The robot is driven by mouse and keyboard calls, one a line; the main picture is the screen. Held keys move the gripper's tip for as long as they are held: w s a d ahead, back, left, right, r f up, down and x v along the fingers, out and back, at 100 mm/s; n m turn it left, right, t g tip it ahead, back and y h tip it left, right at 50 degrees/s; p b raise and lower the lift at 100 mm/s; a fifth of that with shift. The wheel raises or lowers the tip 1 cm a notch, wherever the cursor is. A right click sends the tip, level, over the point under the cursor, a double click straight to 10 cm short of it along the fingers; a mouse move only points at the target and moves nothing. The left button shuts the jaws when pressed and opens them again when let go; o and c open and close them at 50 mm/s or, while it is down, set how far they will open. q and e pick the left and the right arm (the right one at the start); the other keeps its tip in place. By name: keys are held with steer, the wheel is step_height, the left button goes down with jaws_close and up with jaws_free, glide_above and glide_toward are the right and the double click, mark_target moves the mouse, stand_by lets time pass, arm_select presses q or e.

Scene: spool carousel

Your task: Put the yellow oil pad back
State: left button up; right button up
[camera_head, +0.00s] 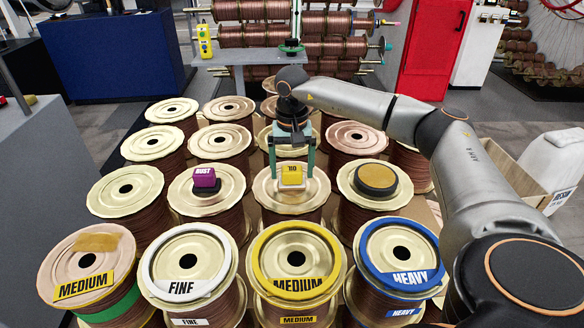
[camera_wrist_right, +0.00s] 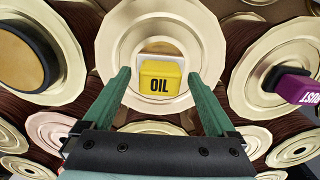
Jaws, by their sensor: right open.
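The yellow oil pad (camera_head: 291,174) is a small block with dark lettering. It sits on the flange of a copper-wire spool in the second row, with a pale white piece under or behind it. In the right wrist view the oil pad (camera_wrist_right: 160,78) reads "OIL" and lies near the middle of the spool top (camera_wrist_right: 120,40). My right gripper (camera_head: 291,160) is open, pointing down, with one green finger on each side of the pad. Gaps show between pad and fingers in the wrist view; nothing is held. My left gripper is not in view.
A purple pad (camera_head: 204,178) on a dark base stands on the spool to the left, and a round dark pad with tan top (camera_head: 376,178) to the right. Ringed spools labelled FINE (camera_head: 187,262), MEDIUM (camera_head: 293,262) and HEAVY (camera_head: 400,255) fill the front. A grey table (camera_head: 250,57) stands behind.

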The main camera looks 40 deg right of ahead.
mark_target(292, 170)
steer(key=shift+r, duration=0.15)
step_height(292, 170, up, 12)
steer(key=p, duration=0.1)
stand_by(0.3)
stand_by(0.3)
steer(key=shift+s, duration=0.1)
